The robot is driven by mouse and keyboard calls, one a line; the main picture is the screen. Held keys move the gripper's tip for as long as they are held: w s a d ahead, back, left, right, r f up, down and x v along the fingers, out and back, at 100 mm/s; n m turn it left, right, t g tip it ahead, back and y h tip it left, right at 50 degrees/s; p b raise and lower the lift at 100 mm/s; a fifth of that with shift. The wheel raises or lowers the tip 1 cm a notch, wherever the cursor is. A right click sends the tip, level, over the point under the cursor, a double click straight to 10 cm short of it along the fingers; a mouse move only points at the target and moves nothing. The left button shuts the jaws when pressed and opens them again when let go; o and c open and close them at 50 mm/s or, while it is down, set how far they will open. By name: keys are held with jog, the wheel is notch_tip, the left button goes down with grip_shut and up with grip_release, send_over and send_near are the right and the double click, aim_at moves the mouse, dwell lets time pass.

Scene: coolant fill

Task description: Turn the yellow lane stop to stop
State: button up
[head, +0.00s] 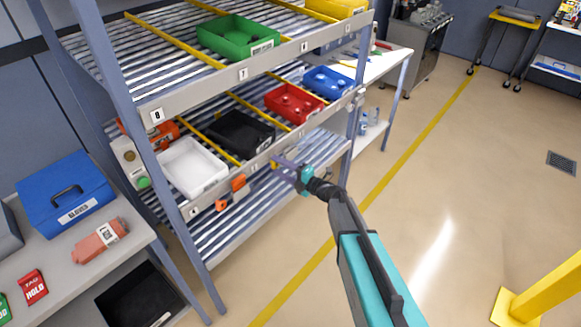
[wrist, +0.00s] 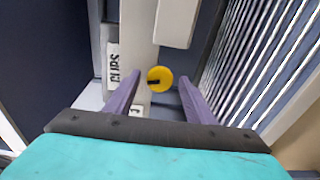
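The yellow lane stop (wrist: 160,78) is a round yellow knob with a short black mark on its face, on a pale rail in the wrist view. In the head view a small yellow bit of it (head: 274,164) shows on the front rail of the middle shelf, beside my fingertips. My gripper (wrist: 159,84) is open, with one purple finger on each side of the knob in the wrist view. I cannot tell whether the fingers touch it. In the head view my gripper (head: 284,170) reaches to the rail from the right.
The flow rack holds a white bin (head: 190,168), a black bin (head: 240,134), a red bin (head: 294,103) and a blue bin (head: 328,83) on the middle level. Orange parts (head: 238,183) hang on the rail left of my gripper.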

jog(key=shift+w+d, duration=0.15)
jog(key=shift+d, duration=0.1)
jog(key=b+v, duration=0.4)
jog(key=v, duration=0.9)
jog(key=shift+s, duration=0.4)
jog(key=shift+d, duration=0.1)
